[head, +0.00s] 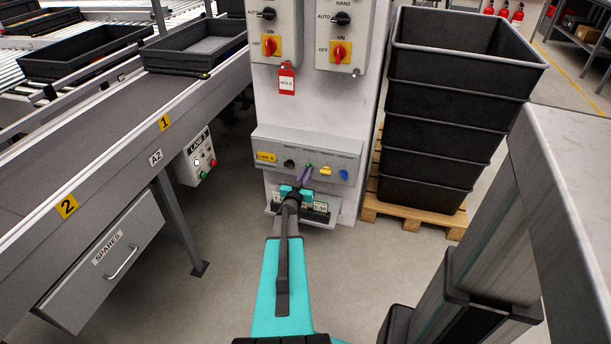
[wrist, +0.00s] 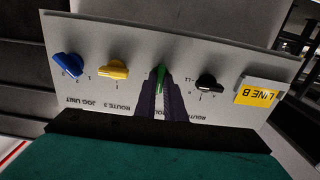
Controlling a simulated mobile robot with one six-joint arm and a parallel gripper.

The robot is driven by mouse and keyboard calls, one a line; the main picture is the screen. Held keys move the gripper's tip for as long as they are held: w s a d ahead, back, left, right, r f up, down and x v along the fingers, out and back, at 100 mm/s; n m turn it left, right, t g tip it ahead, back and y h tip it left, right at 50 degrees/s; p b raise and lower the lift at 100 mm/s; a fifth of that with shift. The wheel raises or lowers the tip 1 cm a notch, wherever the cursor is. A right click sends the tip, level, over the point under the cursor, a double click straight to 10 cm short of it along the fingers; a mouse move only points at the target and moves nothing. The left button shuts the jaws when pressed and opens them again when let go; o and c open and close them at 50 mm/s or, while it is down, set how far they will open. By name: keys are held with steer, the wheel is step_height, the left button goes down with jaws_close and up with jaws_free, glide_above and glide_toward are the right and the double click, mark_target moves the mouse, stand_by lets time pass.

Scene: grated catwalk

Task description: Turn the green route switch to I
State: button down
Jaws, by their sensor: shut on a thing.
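The green route switch (wrist: 161,77) is on the sloped grey panel (wrist: 115,38), which shows upside down in the wrist view. In the head view the switch (head: 309,166) is a small green spot at my fingertips. My gripper (wrist: 159,97) has its dark purple fingers closed on the switch's handle from both sides. The handle stands near upright in the wrist view, leaning slightly. The fingers hide its lower part and the marks around it, so its exact setting cannot be read. My gripper also shows in the head view (head: 305,172).
Yellow (wrist: 114,70) and blue (wrist: 68,66) switches sit on one side of the green one, a black switch (wrist: 207,83) and a LINE B label (wrist: 258,92) on the other. Stacked black crates (head: 455,100) stand right of the cabinet; a conveyor (head: 110,120) runs left.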

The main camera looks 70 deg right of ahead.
steer(key=c, duration=1.8)
jaws_free()
steer(key=shift+s+d, duration=0.1)
steer(key=shift+s, duration=0.1)
steer(key=shift+c, duration=0.2)
steer(key=shift+w, duration=0.1)
steer(key=a, duration=1.4)
steer(key=shift+s, duration=0.4)
